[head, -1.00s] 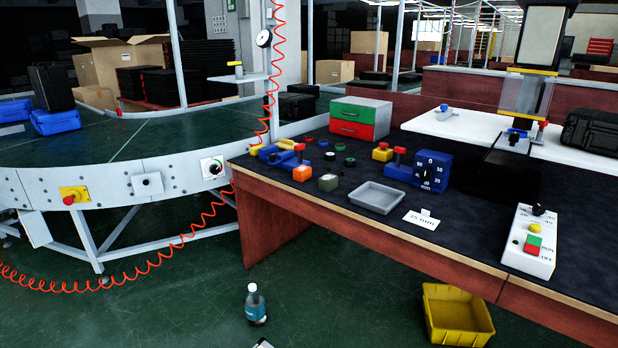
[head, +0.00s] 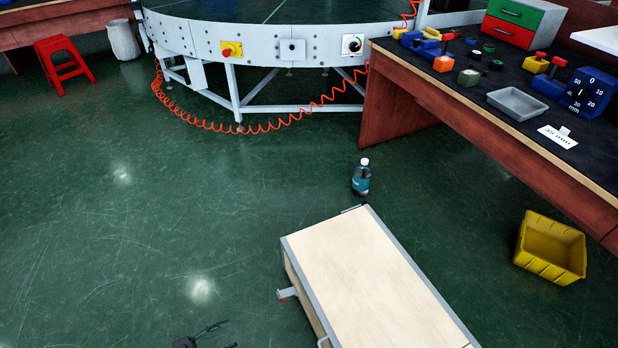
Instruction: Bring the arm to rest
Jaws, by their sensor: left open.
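My left gripper (head: 226,334) shows at the bottom edge of the head view, small, dark and partly cut off by the frame. Its two thin fingers are spread apart with nothing visible between them. It is over the green floor, to the left of a pale wooden-topped case, apart from the bench and the conveyor. My right gripper is not in view.
The wooden-topped case (head: 365,268) with grey edges stands at lower centre. A bottle (head: 361,178) stands behind it, and a yellow bin (head: 551,249) lies right. The workbench (head: 470,92) and curved conveyor (head: 205,43) are behind. A red stool (head: 63,62) stands far left. The left floor is clear.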

